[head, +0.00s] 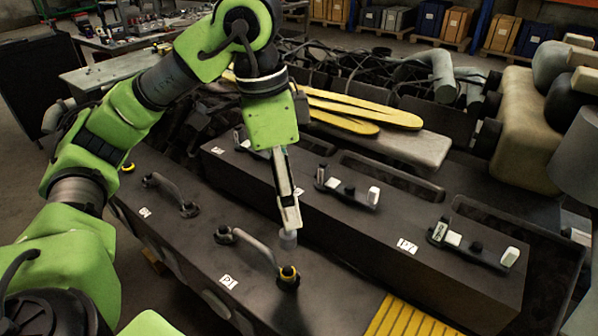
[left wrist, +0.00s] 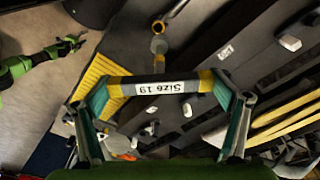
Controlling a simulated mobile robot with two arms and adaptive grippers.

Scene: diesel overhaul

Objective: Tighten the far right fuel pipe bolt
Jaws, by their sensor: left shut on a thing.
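My left gripper (head: 289,212) is shut on a tool marked "Size 19" (left wrist: 175,87), with yellow and grey bands, held crosswise between its fingers. The tool's grey socket end (head: 288,239) points down above the front block and also shows in the left wrist view (left wrist: 158,45). The right fuel pipe (head: 253,246) on the front block, by label P1, has a yellow-ringed bolt (head: 288,275) at its right end. In the head picture the socket is above this bolt, apart from it. The bolt also shows in the left wrist view (left wrist: 158,27). My right gripper (left wrist: 71,44) shows small and unclear.
A dark raised block (head: 350,230) with several rocker parts runs behind. Yellow strips (head: 345,112) lie at the back. A yellow ribbed piece (head: 405,320) is at the front edge.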

